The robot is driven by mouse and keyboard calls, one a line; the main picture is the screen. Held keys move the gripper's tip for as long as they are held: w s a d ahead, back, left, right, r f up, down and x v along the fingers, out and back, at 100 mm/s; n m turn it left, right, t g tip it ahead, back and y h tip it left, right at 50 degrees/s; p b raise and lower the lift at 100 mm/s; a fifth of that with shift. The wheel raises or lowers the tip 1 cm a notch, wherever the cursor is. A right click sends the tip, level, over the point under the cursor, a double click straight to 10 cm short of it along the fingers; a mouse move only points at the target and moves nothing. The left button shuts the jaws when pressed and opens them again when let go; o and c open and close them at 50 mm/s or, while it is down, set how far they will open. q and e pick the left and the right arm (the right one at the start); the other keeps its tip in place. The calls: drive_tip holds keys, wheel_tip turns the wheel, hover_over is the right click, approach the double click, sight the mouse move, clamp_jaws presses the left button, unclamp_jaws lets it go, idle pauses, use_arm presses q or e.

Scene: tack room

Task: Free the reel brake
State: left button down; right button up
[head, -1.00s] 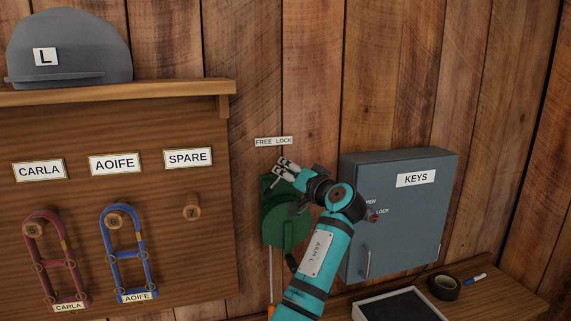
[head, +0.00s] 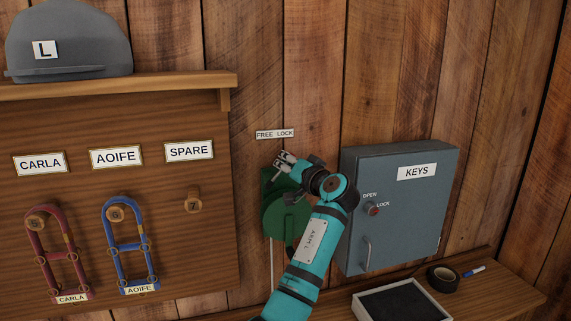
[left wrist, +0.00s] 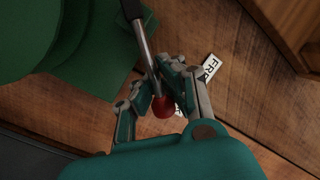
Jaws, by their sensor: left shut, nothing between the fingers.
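The green reel (head: 285,214) hangs on the plank wall, partly hidden by my left arm. Above it is a FREE LOCK label (head: 275,133). In the left wrist view, a metal lever (left wrist: 146,55) with a dark upper part ends in a red knob (left wrist: 163,106), beside the green reel (left wrist: 40,35). My left gripper (head: 281,160) is shut and empty at the top of the reel, just below the label. In the wrist view the knob overlaps the fingers; I cannot tell whether they touch. My right gripper is not in view.
A grey KEYS cabinet (head: 400,205) with an OPEN/LOCK knob (head: 373,209) stands close to the right of my arm. The peg board (head: 180,240) with halters is on the left. A tray (head: 402,303), tape (head: 442,279) and a marker (head: 474,271) lie on the bench.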

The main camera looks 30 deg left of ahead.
use_arm(q)
drive_tip(key=shift+d+f+b, duration=0.15)
drive_tip(key=shift+f+b, duration=0.05)
drive_tip(key=shift+b, duration=0.1)
idle(0.4)
